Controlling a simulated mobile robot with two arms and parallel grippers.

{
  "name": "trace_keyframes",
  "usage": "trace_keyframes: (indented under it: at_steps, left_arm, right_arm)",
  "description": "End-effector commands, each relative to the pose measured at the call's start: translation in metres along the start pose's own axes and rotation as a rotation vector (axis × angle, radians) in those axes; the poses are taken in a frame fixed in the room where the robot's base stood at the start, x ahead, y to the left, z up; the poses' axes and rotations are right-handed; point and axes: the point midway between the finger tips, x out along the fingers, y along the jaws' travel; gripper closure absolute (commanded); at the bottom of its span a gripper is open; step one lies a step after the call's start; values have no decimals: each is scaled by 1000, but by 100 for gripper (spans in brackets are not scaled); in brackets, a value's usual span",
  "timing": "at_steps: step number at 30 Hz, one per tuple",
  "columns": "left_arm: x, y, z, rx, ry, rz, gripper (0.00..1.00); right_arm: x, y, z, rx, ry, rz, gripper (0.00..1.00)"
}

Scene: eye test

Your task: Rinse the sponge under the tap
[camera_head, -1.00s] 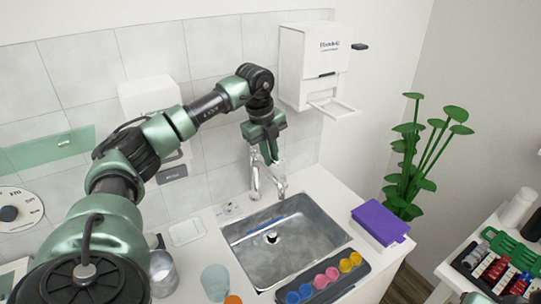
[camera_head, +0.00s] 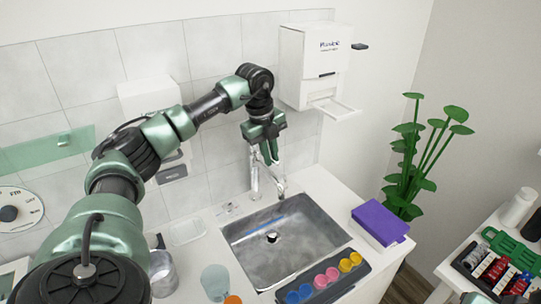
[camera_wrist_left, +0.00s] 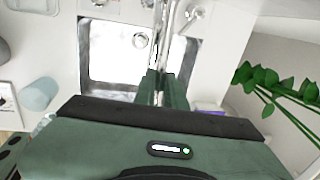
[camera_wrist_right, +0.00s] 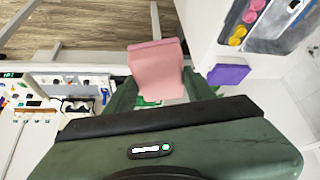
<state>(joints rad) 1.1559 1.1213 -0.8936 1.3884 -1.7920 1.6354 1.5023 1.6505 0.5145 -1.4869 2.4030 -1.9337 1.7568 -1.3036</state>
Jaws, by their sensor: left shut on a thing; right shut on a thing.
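The chrome tap (camera_head: 281,188) stands at the back of the steel sink (camera_head: 322,243). My left gripper (camera_head: 268,158) is over the tap, pointing down. In the left wrist view its fingers (camera_wrist_left: 162,88) are shut on a chrome part of the tap (camera_wrist_left: 166,45); which part is hard to tell. I cannot make out running water. My right gripper (camera_wrist_right: 158,80) shows only in the right wrist view, shut on a pink block, the sponge (camera_wrist_right: 157,65), away from the sink.
A purple box (camera_head: 380,221) lies on the counter right of the sink. A paint tray (camera_head: 320,283) with colored cups lies along the sink's front edge. A cup (camera_head: 215,282) and a glass (camera_head: 162,272) stand at left. A white dispenser (camera_head: 312,62) hangs behind; a plant (camera_head: 408,160) stands right.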

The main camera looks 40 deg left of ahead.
Motion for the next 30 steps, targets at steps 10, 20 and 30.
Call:
trace_keyframes:
  at_steps: [10,20,30]
  left_arm:
    - [-5,18,3,172,34,-4,100]
    - [-6,18,3,179,35,-5,75]
    - [-5,19,3,179,35,-2,67]
  right_arm:
    - [-2,0,-1,0,0,0,79]
    - [-2,0,-1,0,0,0,79]
    - [-2,0,-1,0,0,0,79]
